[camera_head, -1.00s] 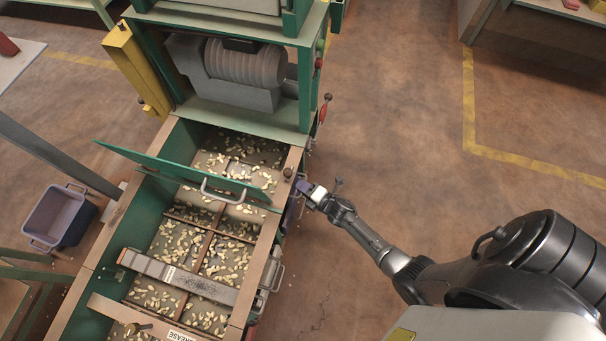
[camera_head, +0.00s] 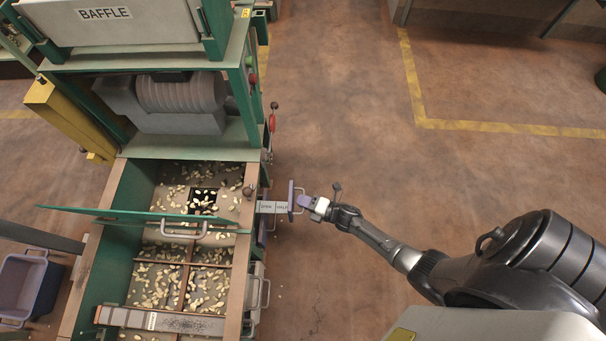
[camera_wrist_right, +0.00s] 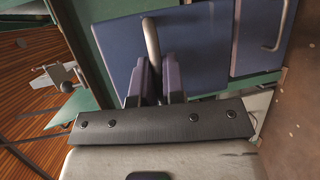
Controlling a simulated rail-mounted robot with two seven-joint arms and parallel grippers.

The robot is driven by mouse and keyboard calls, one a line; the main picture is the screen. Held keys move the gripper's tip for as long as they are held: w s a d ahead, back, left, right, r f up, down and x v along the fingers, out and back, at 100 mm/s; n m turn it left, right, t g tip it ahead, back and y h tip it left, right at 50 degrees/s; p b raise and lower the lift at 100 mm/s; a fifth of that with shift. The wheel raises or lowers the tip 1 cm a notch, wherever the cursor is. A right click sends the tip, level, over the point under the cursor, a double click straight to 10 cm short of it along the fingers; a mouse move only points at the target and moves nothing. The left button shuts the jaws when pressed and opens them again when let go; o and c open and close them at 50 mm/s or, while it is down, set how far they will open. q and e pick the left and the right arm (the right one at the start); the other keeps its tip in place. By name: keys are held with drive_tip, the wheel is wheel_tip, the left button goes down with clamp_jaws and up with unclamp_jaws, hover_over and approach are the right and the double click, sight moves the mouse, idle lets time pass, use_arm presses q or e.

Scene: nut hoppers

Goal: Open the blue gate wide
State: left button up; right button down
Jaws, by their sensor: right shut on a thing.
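The blue gate (camera_head: 291,201) sticks out of the right side of the hopper (camera_head: 236,262). Its pale labelled slide (camera_head: 271,207) shows between the hopper wall and the gate's front plate. My right gripper (camera_head: 306,202) is shut on the gate's handle at its outer end. In the right wrist view, the gate's blue front plate (camera_wrist_right: 117,42) fills the upper middle, and its pale bar handle (camera_wrist_right: 151,42) runs down between my two fingers (camera_wrist_right: 158,82). A dark square opening (camera_head: 203,201) shows in the hopper floor among the nuts. My left gripper is not in view.
A green lid with a handle (camera_head: 110,212) stands across the hopper. Another handled blue front (camera_wrist_right: 262,38) lies beside the gate. A red-handled lever (camera_head: 272,122) is on the frame farther back. A bin (camera_head: 24,287) stands at left. The floor right of the hopper is clear.

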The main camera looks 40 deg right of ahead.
drive_tip(key=c, duration=1.7)
unclamp_jaws()
drive_tip(key=o, duration=0.5)
drive_tip(key=shift+s+d, duration=0.2)
drive_tip(key=shift+d, duration=0.05)
drive_tip(key=shift+w+a, duration=0.1)
drive_tip(key=p+v, duration=0.4)
drive_tip(key=v, duration=1)
drive_tip(key=shift+r, duration=0.1)
drive_tip(key=shift+w, duration=0.1)
